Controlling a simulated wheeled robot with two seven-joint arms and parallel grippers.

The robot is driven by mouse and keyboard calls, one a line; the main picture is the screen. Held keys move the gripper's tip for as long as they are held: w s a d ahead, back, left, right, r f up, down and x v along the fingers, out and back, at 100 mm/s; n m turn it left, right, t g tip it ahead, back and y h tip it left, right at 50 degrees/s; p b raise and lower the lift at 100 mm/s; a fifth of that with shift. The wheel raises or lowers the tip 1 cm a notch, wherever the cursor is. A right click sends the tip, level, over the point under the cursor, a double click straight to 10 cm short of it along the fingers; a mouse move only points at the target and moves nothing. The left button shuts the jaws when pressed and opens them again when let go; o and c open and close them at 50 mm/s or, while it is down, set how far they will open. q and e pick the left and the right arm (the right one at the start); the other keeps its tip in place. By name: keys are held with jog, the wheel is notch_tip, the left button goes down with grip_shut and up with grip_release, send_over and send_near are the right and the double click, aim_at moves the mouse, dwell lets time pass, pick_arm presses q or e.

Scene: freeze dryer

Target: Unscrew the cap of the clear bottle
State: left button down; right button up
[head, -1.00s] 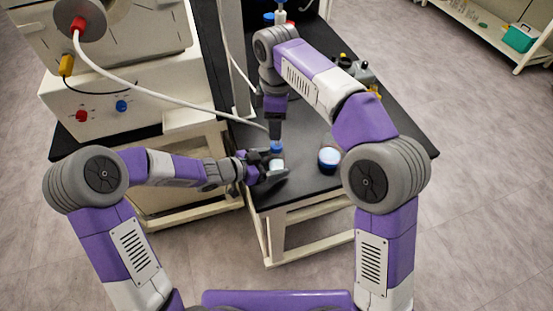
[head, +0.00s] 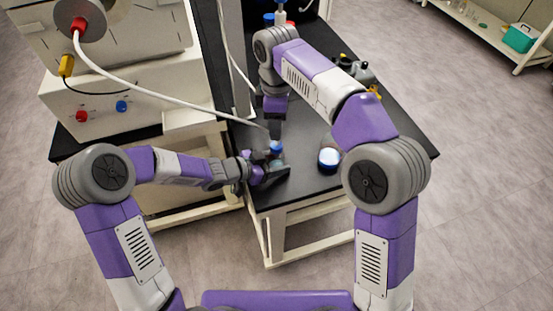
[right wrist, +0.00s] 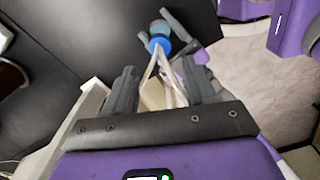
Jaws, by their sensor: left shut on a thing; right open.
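The clear bottle (head: 277,161) with its blue cap (head: 276,147) stands upright near the front edge of the black table. My left gripper (head: 270,172) is shut on the bottle's body from the left, hiding part of it. My right gripper (head: 275,132) points down above the cap, open and empty. In the right wrist view, the blue cap (right wrist: 157,45) and the bottle body (right wrist: 160,28) lie beyond the tips of my open right gripper (right wrist: 160,80). The dark left fingers show beside the bottle there.
A second container with a pale blue-white top (head: 329,158) stands to the right of the bottle on the black table (head: 310,125). The freeze dryer (head: 120,95) with a white hose is at the left. Further items stand at the back of the table.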

aim_at(276, 145)
jog(key=shift+c, duration=0.6)
jog(key=m, duration=0.7)
jog(key=shift+f, duration=0.25)
jog(key=m, duration=0.6)
jog(key=shift+a+f, duration=0.1)
jog(key=shift+f, duration=0.05)
jog(key=m, duration=0.8)
jog(key=shift+s+f, duration=0.1)
jog(key=m, duration=1.9)
jog(key=shift+r+m, duration=0.35)
jog(key=shift+m, duration=0.05)
jog(key=m, duration=0.4)
jog(key=shift+r, duration=0.1)
jog(key=shift+f, duration=3.95)
